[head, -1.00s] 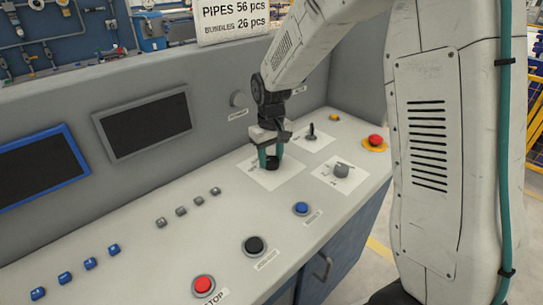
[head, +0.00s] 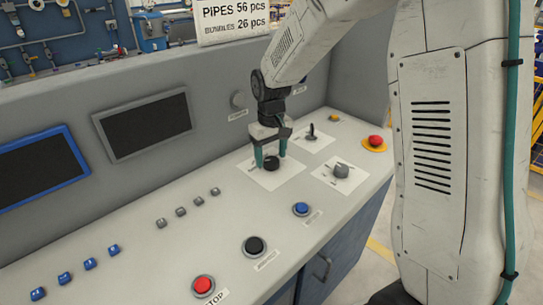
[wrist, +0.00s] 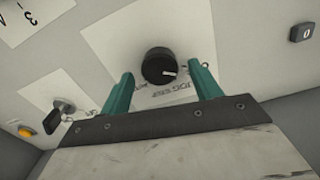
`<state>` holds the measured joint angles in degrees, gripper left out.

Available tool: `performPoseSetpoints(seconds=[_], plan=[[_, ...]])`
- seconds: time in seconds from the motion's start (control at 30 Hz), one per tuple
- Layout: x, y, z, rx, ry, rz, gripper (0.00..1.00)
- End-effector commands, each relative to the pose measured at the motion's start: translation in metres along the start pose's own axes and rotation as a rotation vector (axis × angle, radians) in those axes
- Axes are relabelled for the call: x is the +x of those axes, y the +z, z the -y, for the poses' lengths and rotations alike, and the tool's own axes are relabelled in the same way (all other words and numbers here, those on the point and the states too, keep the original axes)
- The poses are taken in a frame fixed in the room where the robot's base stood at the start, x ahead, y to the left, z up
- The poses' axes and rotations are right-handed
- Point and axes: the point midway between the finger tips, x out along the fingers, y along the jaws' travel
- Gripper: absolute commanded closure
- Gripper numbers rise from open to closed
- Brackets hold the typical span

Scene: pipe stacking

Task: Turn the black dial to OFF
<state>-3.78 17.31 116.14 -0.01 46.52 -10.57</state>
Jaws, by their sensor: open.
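The black dial (head: 271,164) is a round knob on a white label plate (head: 290,177) on the console top.
A small lever (head: 311,132), a grey knob (head: 341,170) and a red button on a yellow base (head: 376,141) stand close by. A blue button (head: 301,209), a black button (head: 255,245) and a red stop button (head: 203,285) are nearer. The sloped back panel (head: 215,120) rises behind.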

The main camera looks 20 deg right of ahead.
Motion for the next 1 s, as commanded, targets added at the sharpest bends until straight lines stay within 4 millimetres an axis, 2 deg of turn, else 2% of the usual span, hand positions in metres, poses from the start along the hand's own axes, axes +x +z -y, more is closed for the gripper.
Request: performPoseSetpoints(seconds=[0.2,0.4,0.57,1.0], plan=[[-0.039,-0.001,0.000,0.000,0.001,-0.004,0.37],[-0.063,-0.001,0.000,0.000,0.000,-0.002,0.37],[-0.069,-0.001,0.000,0.000,0.000,-0.001,0.37],[-0.068,0.002,0.000,0.015,-0.002,0.012,0.37]])
